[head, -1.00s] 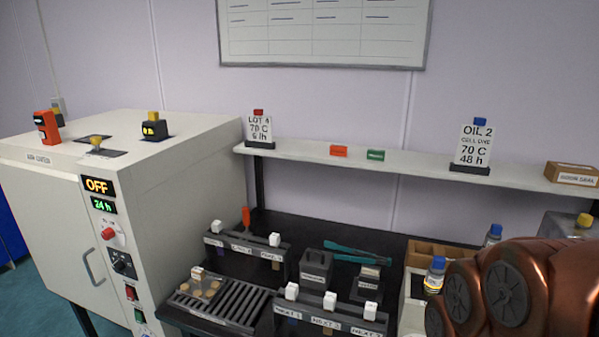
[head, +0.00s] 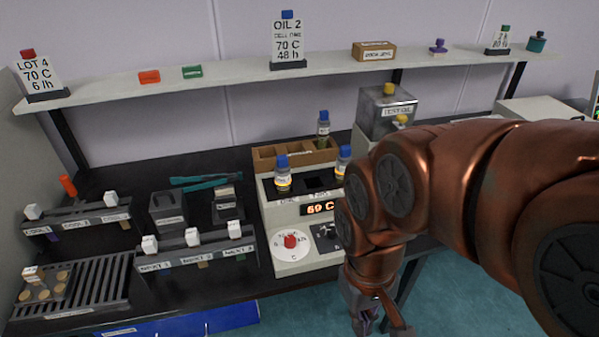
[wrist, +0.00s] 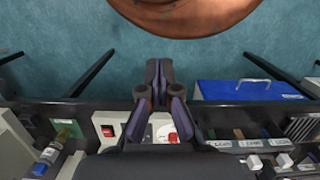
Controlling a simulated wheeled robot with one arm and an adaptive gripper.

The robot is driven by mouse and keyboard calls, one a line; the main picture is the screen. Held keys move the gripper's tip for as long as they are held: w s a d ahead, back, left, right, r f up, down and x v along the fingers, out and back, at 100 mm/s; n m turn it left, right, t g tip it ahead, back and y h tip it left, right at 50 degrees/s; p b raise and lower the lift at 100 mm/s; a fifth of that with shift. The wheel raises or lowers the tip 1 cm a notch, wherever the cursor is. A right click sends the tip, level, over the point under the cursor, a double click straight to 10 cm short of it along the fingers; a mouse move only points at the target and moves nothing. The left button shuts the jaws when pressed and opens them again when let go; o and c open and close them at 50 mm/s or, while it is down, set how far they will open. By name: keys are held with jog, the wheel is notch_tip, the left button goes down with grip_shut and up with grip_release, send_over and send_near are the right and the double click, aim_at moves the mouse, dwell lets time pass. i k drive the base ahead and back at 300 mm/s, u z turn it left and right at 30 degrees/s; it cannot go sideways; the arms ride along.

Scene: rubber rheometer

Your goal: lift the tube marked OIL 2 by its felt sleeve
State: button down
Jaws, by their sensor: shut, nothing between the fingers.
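Three blue-capped tubes are in the head view. One tube (head: 282,175) stands at the left of the bath unit (head: 293,258), with a yellowish band on its body. A second tube (head: 343,160) stands at the right, partly hidden by my arm. A third tube (head: 323,128) stands behind them at the wooden rack. I cannot tell which is OIL 2; their labels are too small, and no felt sleeve is clear. My gripper (head: 378,318) hangs in front of the bench, right of the bath unit's front. In the wrist view my gripper (wrist: 158,75) is shut and empty.
An OIL 2 sign (head: 288,38) stands on the shelf (head: 225,80). The TEST OIL tank (head: 385,110) stands behind my arm. Labelled racks (head: 195,255) and a slotted tray (head: 100,285) lie to the left.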

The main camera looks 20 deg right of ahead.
aim_at(283, 181)
jog(key=k, duration=1.25)
jog(key=u, duration=0.75)
jog(key=i, duration=1.85)
jog(key=z, duration=0.2)
